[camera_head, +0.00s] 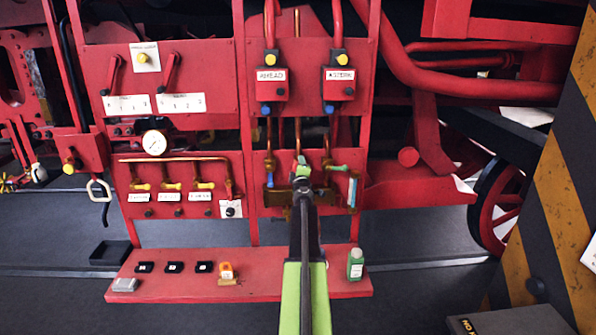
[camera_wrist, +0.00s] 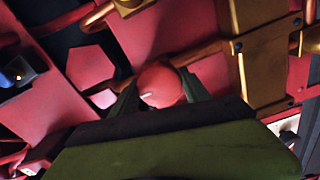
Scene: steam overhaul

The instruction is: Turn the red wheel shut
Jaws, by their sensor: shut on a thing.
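The red wheel (camera_wrist: 160,84) shows in the wrist view as a round red disc with a short white mark on its face. My gripper (camera_wrist: 157,98) has its dark fingers on either side of the wheel and is shut on it. In the head view my gripper (camera_head: 303,172) is at the brass pipework on the lower right red panel. My arm and gripper hide the wheel there. The wrist body covers the lower part of the wrist view, so the wheel's lower edge is hidden.
A pressure gauge (camera_head: 154,143) and small brass valves stand to the left. A red shelf (camera_head: 190,288) below carries small black boxes and a green bottle (camera_head: 355,264). A striped post (camera_head: 560,200) stands at right.

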